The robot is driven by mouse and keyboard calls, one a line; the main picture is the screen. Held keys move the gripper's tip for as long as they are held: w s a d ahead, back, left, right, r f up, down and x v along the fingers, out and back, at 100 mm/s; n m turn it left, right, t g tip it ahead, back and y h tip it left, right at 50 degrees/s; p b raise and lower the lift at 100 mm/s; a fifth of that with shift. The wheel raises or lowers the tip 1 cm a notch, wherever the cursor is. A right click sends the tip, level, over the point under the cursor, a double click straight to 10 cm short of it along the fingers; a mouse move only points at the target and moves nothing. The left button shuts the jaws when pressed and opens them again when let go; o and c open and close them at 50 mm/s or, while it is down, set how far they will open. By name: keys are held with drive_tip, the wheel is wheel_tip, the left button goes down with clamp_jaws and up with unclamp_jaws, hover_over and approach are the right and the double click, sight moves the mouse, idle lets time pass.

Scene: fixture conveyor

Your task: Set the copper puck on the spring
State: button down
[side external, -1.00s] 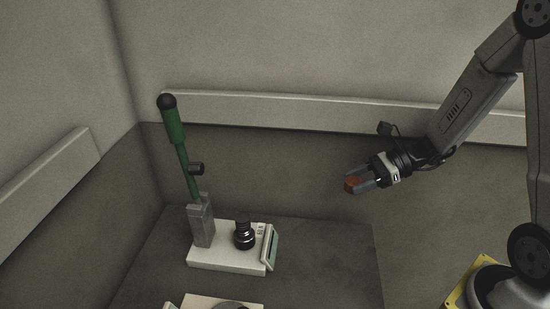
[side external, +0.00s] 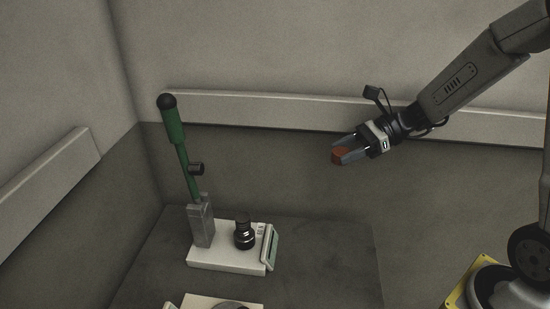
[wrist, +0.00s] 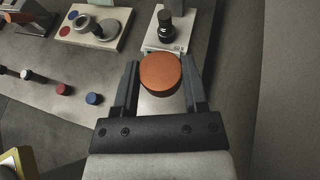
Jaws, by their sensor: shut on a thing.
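The copper puck (wrist: 160,75) is a round orange-brown disc held between the two fingers of my gripper (wrist: 159,86) in the wrist view. In the side external view the puck (side external: 338,157) shows at the tips of my gripper (side external: 350,153), high above the table and right of the fixtures. A black stepped post (side external: 244,233) stands on a white base (side external: 212,258) beside a green-handled lever (side external: 174,125); the post also shows in the wrist view (wrist: 166,27), beyond the puck. I cannot tell clearly which part is the spring.
In the wrist view, a pale plate (wrist: 80,37) carries red and blue discs and grey round parts. A red puck (wrist: 63,89), a blue puck (wrist: 94,98) and a whitish one (wrist: 27,74) lie on the grey surface. A wall rail (side external: 270,108) runs behind.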

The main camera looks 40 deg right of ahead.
drive_tip(key=w+a+n+g, duration=0.2)
drive_tip(key=w+a, duration=0.4)
drive_tip(key=a, duration=0.2)
drive_tip(key=n+g+y, duration=0.1)
hover_over(247, 216)
wheel_tip(247, 216, down, 5)
drive_tip(key=shift+f, duration=0.1)
drive_tip(key=shift+f, duration=3.35)
drive_tip(key=shift+f, duration=0.6)
drive_tip(key=shift+c, duration=0.2)
unclamp_jaws()
